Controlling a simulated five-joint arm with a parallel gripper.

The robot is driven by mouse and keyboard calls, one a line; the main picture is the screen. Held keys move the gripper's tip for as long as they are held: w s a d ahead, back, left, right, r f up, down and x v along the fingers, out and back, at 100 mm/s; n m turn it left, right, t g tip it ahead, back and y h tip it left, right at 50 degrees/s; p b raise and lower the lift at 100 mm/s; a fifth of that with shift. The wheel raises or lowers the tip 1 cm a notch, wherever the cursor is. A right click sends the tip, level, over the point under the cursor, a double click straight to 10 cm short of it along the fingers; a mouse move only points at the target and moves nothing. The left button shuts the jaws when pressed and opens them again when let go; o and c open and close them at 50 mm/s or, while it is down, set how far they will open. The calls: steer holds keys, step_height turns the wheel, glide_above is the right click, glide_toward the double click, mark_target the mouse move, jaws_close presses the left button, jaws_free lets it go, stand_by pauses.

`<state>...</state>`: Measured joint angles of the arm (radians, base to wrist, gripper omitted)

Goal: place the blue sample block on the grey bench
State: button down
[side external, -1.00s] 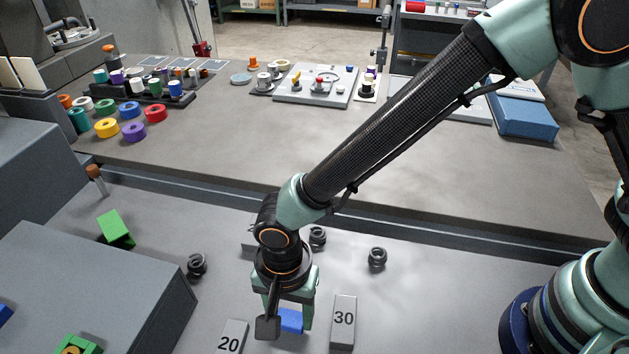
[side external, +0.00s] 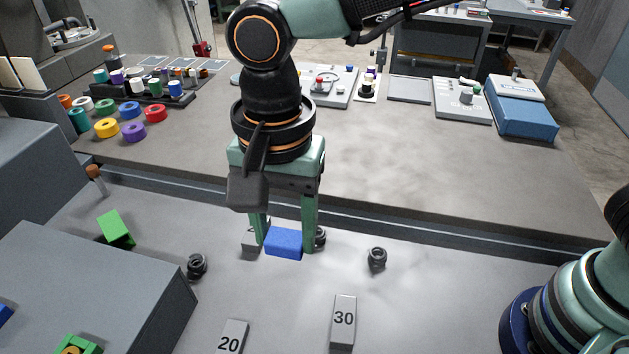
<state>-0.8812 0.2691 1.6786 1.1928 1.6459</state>
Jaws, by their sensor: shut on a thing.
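The blue sample block (side external: 284,244) is between the two green fingers of my gripper (side external: 283,243), which is shut on it. Block and fingers appear raised above the lower grey surface (side external: 420,310); the exact height is hard to tell. Behind them a wide grey bench top (side external: 430,185) stretches across the view, with its front edge beyond the gripper. The block is in front of that edge in the picture, not on the bench top.
Number blocks 20 (side external: 232,338) and 30 (side external: 343,320) stand in front. Dark ribbed knobs (side external: 377,257) stand near the gripper. A green block (side external: 115,229) and a large grey box (side external: 90,285) are left. Coloured rings (side external: 133,131) crowd the bench's left; its middle is clear.

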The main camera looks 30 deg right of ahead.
steer(key=w+d+n, duration=0.2)
steer(key=w+d, duration=0.2)
steer(key=d, duration=0.4)
steer(key=w+d+n, duration=0.2)
steer(key=w+d, duration=0.2)
steer(key=d, duration=0.5)
steer(key=s+d+f+n, duration=0.1)
steer(key=d+n, duration=0.3)
steer(key=d, duration=1.1)
steer(key=shift+s+d+f+n, duration=0.3)
steer(key=shift+f+n, duration=0.1)
steer(key=shift+f, duration=0.1)
step_height(320, 180, up, 7)
steer(key=m, duration=0.9)
glide_above(400, 140)
step_height(400, 140, down, 20)
steer(key=shift+r, duration=0.2)
steer(key=shift+f, duration=0.2)
